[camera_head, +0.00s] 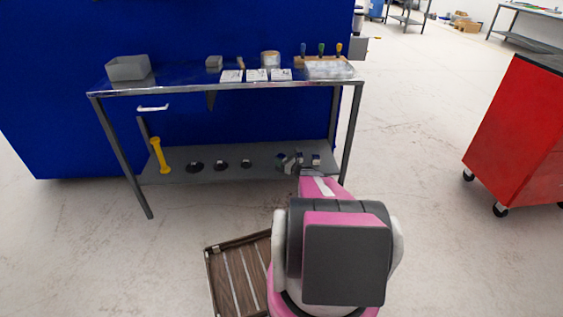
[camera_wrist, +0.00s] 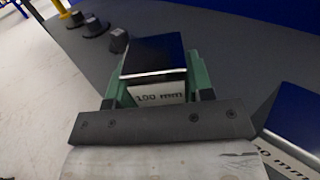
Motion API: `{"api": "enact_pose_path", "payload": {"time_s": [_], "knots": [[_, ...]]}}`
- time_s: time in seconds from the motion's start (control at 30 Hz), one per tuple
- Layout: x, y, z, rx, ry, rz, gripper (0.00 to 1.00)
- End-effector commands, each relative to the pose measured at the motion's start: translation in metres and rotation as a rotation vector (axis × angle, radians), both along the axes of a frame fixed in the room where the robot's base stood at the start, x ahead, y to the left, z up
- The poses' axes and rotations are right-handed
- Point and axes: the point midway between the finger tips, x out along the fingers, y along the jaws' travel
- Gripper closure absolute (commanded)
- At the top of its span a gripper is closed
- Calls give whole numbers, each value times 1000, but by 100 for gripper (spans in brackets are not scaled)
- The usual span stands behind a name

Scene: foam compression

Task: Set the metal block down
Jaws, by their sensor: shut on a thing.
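The metal block (camera_wrist: 154,54) has a dark, mirror-like top and a pale front face marked "100 mm". It sits between the two green fingers of my gripper (camera_wrist: 156,84) in the wrist view, and my gripper is shut on it. In the head view my gripper (camera_head: 291,163) is at the right part of the table's lower shelf (camera_head: 178,177), where the block is too small to make out clearly. Whether the block's underside touches the shelf is hidden.
A similar block (camera_wrist: 297,125) with a "mm" label stands close on the right in the wrist view. Several dark knob-like pieces (camera_wrist: 95,27) line the shelf at upper left. A yellow tool (camera_head: 159,155) stands at the shelf's left. The table top (camera_head: 190,84) overhangs the shelf.

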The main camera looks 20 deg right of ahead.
Motion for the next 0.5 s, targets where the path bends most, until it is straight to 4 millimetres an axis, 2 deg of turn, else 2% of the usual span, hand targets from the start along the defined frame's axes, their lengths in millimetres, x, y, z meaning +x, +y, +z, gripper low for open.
{"api": "enact_pose_path", "payload": {"time_s": [0.27, 0.3, 0.33, 0.37, 0.5], "knots": [[0, 0, -2, 2, -1, 0, 95], [0, 0, -2, 0, 0, 0, 39], [0, 0, -2, 0, 0, 0, 30], [0, 0, -2, 0, 0, 0, 27], [0, 0, -2, 0, 0, 0, 27]]}}
